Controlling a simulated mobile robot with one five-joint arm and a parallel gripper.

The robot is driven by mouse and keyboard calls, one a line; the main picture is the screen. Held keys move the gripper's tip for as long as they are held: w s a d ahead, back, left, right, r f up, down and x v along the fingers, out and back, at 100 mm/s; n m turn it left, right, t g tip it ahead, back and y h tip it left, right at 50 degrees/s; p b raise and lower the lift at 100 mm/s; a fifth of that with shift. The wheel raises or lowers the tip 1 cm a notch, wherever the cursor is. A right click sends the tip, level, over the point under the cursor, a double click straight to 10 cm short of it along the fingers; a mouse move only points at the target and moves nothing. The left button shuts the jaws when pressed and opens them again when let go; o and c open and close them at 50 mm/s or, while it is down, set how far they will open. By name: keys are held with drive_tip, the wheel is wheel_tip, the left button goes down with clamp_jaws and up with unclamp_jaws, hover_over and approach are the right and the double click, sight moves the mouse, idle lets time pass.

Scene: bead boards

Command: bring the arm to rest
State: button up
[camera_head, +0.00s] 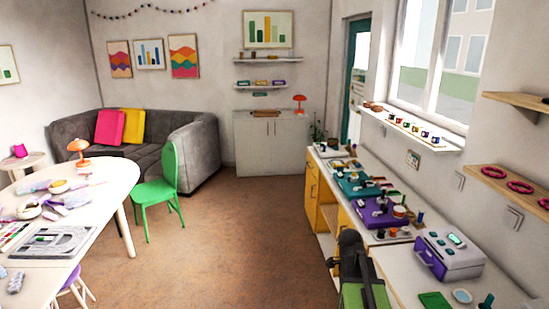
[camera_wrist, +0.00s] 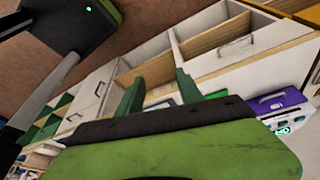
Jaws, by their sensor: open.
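My gripper (camera_wrist: 158,88) shows in the wrist view, its two green fingers apart with nothing between them. Beyond the fingers are the white and wooden fronts of a cabinet (camera_wrist: 215,62), tilted in the picture. In the head view, part of my own arm (camera_head: 362,290), black and green, is at the bottom right of centre, beside the front of the long counter (camera_head: 400,262). The fingertips cannot be made out in that view.
A purple-and-white box (camera_head: 450,256) stands on the counter, with boards and small items along it. A white table (camera_head: 100,190) is at left, with a green chair (camera_head: 160,190) beside it. The brown floor (camera_head: 230,225) between is clear.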

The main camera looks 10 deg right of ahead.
drive_tip(key=a+f+n+t+y, duration=0.1)
drive_tip(key=a+f+n+y, duration=0.1)
drive_tip(key=a+n, duration=2)
drive_tip(key=shift+w+a+f+t+y+b, duration=0.2)
drive_tip(key=shift+a+t+y+b, duration=0.15)
drive_tip(key=shift+a+y, duration=0.45)
drive_tip(key=shift+a, duration=0.1)
